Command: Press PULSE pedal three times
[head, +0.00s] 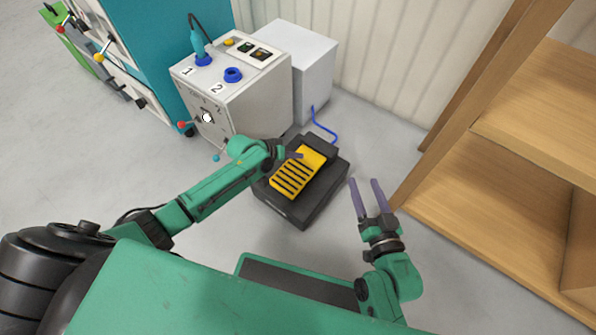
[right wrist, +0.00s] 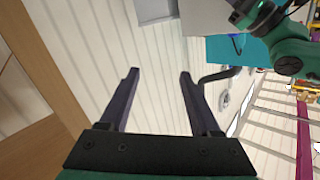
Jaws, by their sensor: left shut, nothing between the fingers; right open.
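A yellow foot pedal (head: 290,179) with dark ribs sits on a black base (head: 299,219) on the floor in the head view. A blue cable (head: 323,127) runs from its back toward a light grey box. My left gripper (head: 300,156) is shut and empty. Its tip is over the upper part of the yellow pedal; I cannot tell whether it touches. My right gripper (head: 366,183) is open and empty, to the right of the pedal base and apart from it. Its open fingers also show in the right wrist view (right wrist: 158,80). No PULSE label is readable.
A grey machine (head: 247,98) marked 1 and 2, with a dial and blue sockets, stands behind the pedal to the left. A wooden shelf (head: 480,165) stands close on the right. A teal cabinet (head: 150,50) is at the upper left. Floor left of the pedal is clear.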

